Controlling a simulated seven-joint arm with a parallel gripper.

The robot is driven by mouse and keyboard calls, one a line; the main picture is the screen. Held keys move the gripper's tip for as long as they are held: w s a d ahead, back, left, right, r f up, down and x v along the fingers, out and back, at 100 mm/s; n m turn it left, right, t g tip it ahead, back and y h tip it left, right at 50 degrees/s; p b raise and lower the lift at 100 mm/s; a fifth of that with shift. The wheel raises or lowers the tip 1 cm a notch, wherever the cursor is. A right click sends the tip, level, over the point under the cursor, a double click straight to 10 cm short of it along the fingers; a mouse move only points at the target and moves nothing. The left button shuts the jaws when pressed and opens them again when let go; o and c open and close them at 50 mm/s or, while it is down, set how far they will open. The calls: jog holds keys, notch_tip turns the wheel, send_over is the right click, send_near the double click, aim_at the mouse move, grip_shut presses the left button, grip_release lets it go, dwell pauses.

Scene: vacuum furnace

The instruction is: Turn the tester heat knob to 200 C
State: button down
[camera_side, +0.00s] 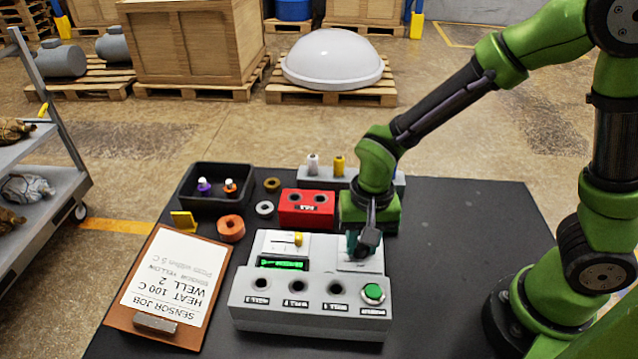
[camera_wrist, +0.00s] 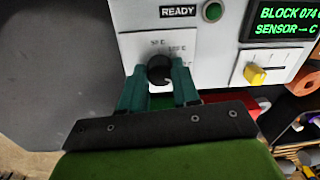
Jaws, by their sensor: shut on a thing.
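The grey tester (camera_side: 262,317) stands at the front of the black table. Its black heat knob (camera_wrist: 159,70) sits on a white dial plate (camera_wrist: 185,46) with small temperature marks, too blurred to read surely. I cannot tell where the knob points. My gripper (camera_wrist: 160,82) has its two teal fingers on either side of the knob, shut on it. In the side view my gripper (camera_side: 362,242) reaches down onto the tester's right part and hides the knob. The green display (camera_wrist: 284,22) reads BLOCK 074 and a SENSOR line with a dash.
A yellow slider (camera_side: 298,239), a green button (camera_side: 373,291) and several wells are on the tester. A clipboard (camera_side: 118,320) reads HEAT 100 C, WELL 2. Behind are a red block (camera_side: 290,215) and a black tray (camera_side: 205,205) with small parts. The table's right side is clear.

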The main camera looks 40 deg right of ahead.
aim_at(366, 246)
jog(key=shift+m, duration=1.7)
jog(key=c, duration=0.8)
grip_release()
jog(key=r, duration=1.7)
jog(key=shift+s+d, duration=0.2)
jog(key=shift+s, duration=0.15)
